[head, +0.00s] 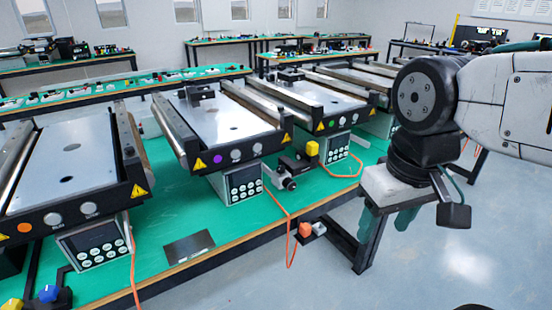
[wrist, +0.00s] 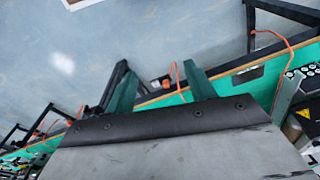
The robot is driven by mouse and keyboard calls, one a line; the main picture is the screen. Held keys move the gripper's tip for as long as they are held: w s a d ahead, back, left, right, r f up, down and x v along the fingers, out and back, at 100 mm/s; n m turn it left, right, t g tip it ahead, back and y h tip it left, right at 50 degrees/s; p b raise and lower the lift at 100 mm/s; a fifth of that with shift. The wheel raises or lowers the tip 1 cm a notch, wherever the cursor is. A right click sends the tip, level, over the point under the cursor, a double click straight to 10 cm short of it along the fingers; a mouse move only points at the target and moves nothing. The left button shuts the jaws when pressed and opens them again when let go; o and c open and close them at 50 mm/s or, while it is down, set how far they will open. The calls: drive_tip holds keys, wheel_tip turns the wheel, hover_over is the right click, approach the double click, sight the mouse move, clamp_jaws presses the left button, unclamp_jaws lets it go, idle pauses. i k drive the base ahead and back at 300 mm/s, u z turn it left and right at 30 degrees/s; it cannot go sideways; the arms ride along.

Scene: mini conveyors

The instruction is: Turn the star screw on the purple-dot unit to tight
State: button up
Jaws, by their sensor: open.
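The purple-dot unit (head: 215,125) is the middle-left mini conveyor in the head view, with a purple dot on its black front rail. Two round silver heads, one nearer the dot (head: 237,155) and one further right (head: 257,148), sit on that rail; which is the star screw, and how tight it is, I cannot tell. My gripper (head: 385,226) hangs fingers down at the right, well apart from the unit. In the wrist view its two green fingers (wrist: 160,85) are apart with nothing between them.
An orange-dot conveyor (head: 75,165) stands left and a green-dot one (head: 318,108) right. A control box (head: 242,184) sits below the purple-dot rail. A black device with a silver cylinder (head: 290,178) and an orange cable (head: 285,215) are nearby.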

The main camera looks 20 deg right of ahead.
sight(281, 170)
drive_tip(key=u, duration=0.05)
drive_tip(key=k, duration=0.45)
drive_tip(key=z, duration=1.65)
drive_tip(key=i, duration=0.95)
drive_tip(key=u, duration=1.05)
